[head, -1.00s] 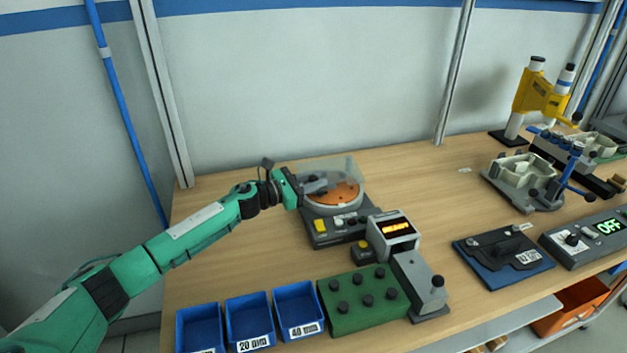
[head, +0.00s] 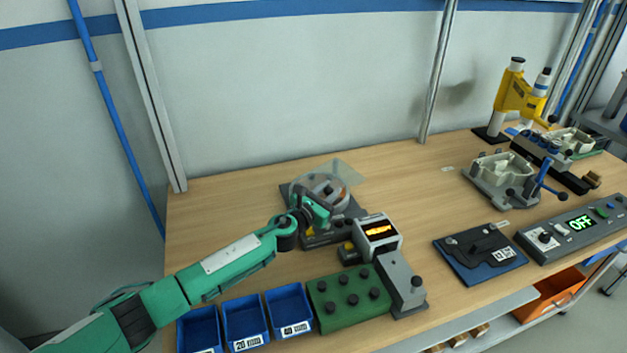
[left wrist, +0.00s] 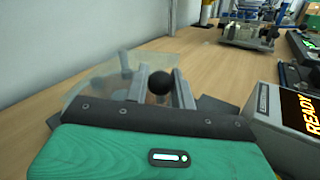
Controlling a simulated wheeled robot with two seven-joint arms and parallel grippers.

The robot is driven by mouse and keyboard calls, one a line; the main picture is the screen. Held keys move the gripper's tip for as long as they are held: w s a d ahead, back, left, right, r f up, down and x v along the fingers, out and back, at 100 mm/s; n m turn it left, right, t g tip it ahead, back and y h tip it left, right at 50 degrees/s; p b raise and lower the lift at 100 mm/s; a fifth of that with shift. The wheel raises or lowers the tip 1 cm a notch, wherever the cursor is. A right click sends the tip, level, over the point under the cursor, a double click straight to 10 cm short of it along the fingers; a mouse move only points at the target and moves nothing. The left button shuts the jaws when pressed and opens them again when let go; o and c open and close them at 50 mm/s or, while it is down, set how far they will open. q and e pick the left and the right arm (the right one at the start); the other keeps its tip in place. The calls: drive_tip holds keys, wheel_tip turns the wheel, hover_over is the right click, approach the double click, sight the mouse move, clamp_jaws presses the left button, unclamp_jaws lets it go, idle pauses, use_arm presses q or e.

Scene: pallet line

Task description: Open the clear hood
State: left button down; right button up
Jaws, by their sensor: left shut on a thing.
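The clear hood (head: 345,170) is a see-through cover at the grey machine with the round orange-and-grey disc (head: 322,186). It also shows as a pale sheet in the left wrist view (left wrist: 92,88). How far it is tilted is hard to tell. My left gripper (head: 322,204) is at the front of the machine, covering part of the disc and base. In the left wrist view its two grey fingers (left wrist: 160,88) are on either side of a round black knob (left wrist: 160,82), and it is shut on that knob. My right gripper is not in view.
A grey unit with a lit display (head: 379,231) stands just right of my gripper. A green block with black knobs (head: 348,296) and blue bins (head: 244,318) are at the front. A black plate on blue (head: 480,253) lies to the right. Bare table lies behind.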

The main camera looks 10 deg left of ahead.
use_arm(q)
drive_tip(key=shift+w+d+n+t+y+p, duration=0.15)
drive_tip(key=shift+d+n+t+y+p, duration=0.25)
drive_tip(key=shift+d+n+y+p, duration=0.65)
drive_tip(key=shift+d+m+b, duration=0.25)
drive_tip(key=shift+d+b, duration=0.05)
drive_tip(key=shift+b, duration=0.1)
drive_tip(key=c, duration=1.2)
unclamp_jaws()
drive_tip(key=shift+c, duration=0.2)
drive_tip(key=v, duration=1.4)
drive_tip(key=shift+b, duration=0.4)
drive_tip(key=shift+d, duration=0.15)
drive_tip(key=shift+c, duration=0.4)
